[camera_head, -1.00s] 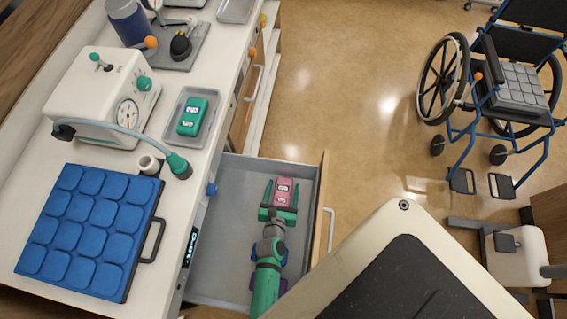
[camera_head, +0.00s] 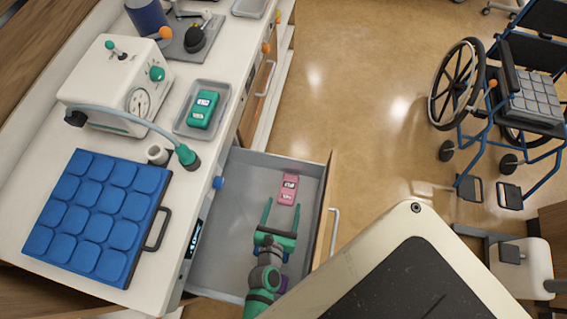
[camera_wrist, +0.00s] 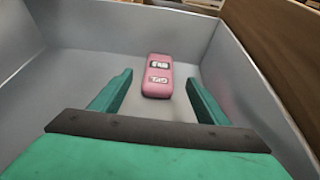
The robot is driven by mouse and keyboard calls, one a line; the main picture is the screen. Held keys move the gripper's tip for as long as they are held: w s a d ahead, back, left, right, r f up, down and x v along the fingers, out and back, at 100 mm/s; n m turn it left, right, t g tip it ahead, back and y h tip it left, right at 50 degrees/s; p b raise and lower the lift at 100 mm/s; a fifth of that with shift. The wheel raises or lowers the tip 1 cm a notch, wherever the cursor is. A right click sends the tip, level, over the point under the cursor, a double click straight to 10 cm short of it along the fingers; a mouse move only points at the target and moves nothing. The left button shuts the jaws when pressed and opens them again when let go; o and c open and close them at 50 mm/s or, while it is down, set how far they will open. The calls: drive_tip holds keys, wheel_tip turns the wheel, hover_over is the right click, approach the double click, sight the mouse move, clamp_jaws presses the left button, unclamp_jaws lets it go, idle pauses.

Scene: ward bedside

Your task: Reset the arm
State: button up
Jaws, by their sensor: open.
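My gripper (camera_head: 283,220) is green, open and empty. It is inside the open grey drawer (camera_head: 232,190), low in the head view. A pink box-shaped item with dark and white labels (camera_head: 288,189) lies on the drawer floor ahead of my fingertips. In the wrist view the pink item (camera_wrist: 158,76) lies beyond and between the two fingers (camera_wrist: 155,92), apart from both. A small purple thing shows beside my arm in the drawer, mostly hidden.
A counter (camera_head: 185,185) to the left holds a blue padded board (camera_head: 95,215), a white gauge device (camera_head: 115,85) and a grey tray (camera_head: 181,125) with a green item (camera_head: 204,109). A wheelchair (camera_head: 505,100) stands at the right. Floor between is clear.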

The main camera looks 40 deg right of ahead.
drive_tip(key=shift+a, duration=0.1)
idle(0.3)
drive_tip(key=s+a+r+m+t+y, duration=0.4)
drive_tip(key=a+r+m, duration=0.4)
drive_tip(key=a+m, duration=0.35)
drive_tip(key=s+a+r+m+t+y, duration=0.1)
drive_tip(key=s+a+r+m+y, duration=0.1)
drive_tip(key=r+m, duration=0.5)
drive_tip(key=s+a+r+m+t+y, duration=0.1)
drive_tip(key=s+a+r+m+y, duration=0.1)
drive_tip(key=r+m, duration=0.4)
drive_tip(key=shift+s+a+r+m+t+y, duration=0.2)
drive_tip(key=shift+s+r+m+t+y, duration=0.35)
drive_tip(key=shift+y, duration=0.55)
